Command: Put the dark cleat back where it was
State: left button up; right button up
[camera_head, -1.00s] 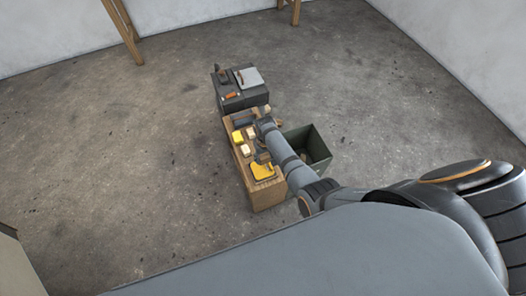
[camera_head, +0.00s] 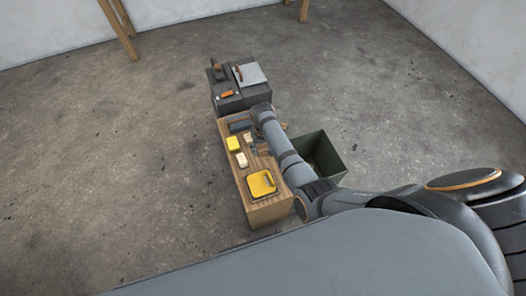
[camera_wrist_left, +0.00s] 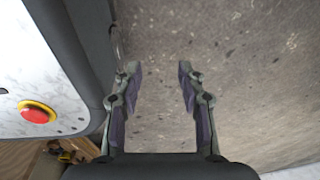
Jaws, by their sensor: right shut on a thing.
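My right gripper (camera_head: 261,149) is small and partly hidden by my right arm, over the right side of the wooden bench in the head view. It is shut on a small dark thing, too small here to be sure that it is the dark cleat. A dark grey block (camera_head: 240,126) lies at the far end of the wooden bench (camera_head: 268,212); I cannot tell whether it is a cleat. My left gripper (camera_wrist_left: 160,78) is open and empty in the left wrist view, above bare floor. It does not show in the head view.
The bench also holds a yellow block (camera_head: 233,144), a pale block (camera_head: 241,160) and a yellow flat item (camera_head: 261,184). A dark green open bin (camera_head: 325,160) stands right of it, a dark case (camera_head: 228,104) behind. A red button (camera_wrist_left: 37,114) shows in the wrist view.

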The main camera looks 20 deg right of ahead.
aim_at(263, 152)
jog(key=f+b, duration=0.1)
jog(key=f, duration=0.1)
jog(key=f+b, duration=0.2)
jog(key=shift+w+d, duration=0.1)
jog(key=shift+w, duration=0.3)
jog(key=shift+s, duration=0.1)
jog(key=shift+r, duration=0.15)
pick_arm(q)
jog(key=w, duration=0.8)
jog(key=shift+w+d+f, duration=0.15)
jog(key=shift+d+f, duration=0.1)
jog(key=shift+d, duration=0.2)
pick_arm(e)
jog(key=o, duration=1.1)
jog(key=shift+f, duration=0.2)
pick_arm(q)
jog(key=shift+t, duration=0.3)
